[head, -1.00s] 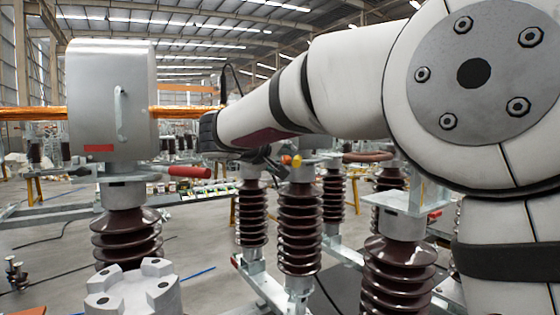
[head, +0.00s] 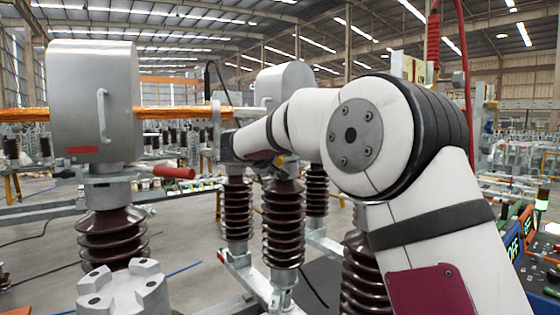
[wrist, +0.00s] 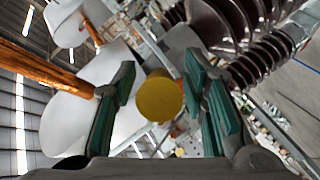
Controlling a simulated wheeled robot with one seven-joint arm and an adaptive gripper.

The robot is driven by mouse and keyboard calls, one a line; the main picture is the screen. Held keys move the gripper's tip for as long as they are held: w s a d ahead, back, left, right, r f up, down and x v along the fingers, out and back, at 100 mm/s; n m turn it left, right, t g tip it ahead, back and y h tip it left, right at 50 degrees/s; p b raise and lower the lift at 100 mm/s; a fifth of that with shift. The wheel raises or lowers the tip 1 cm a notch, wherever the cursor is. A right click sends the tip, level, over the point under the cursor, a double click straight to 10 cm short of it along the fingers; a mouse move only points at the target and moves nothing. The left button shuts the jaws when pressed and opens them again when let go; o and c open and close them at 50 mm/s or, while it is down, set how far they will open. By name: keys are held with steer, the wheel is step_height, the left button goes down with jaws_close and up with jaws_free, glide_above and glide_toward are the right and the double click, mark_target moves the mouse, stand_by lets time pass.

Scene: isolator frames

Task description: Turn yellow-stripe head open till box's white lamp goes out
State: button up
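In the wrist view my gripper (wrist: 160,72) is open, its two green-padded fingers on either side of a round yellow end (wrist: 159,97), apart from it. Large pale rounded heads fill the left of that view. In the head view my gripper (head: 268,160) is mostly hidden behind my arm, beside the farther grey head (head: 285,84) on brown insulators. The nearer grey head (head: 95,105) has a red label and a red-ended handle (head: 175,172). No yellow stripe is clear on either. At the right edge is an orange-and-dark box (head: 517,245) with a lit display; its white lamp cannot be told.
An orange bar (head: 175,112) runs between the two heads. Brown ribbed insulators (head: 283,225) stand below my arm. A red cable (head: 433,45) hangs at the upper right. A lamp post with green light (head: 542,198) stands near the box.

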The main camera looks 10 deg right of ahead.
jaws_close()
steer(key=shift+d, duration=0.1)
steer(key=shift+s+d+n+t+y+b, duration=0.25)
steer(key=shift+d+n+y+b, duration=0.2)
steer(key=shift+d, duration=0.4)
steer(key=shift+s+d+n+t+y+b, duration=0.15)
steer(key=shift+d+n+t+y+b, duration=0.15)
steer(key=shift+d+b, duration=0.35)
steer(key=shift+d, duration=0.2)
steer(key=shift+o, duration=0.4)
jaws_free()
steer(key=shift+a, duration=0.1)
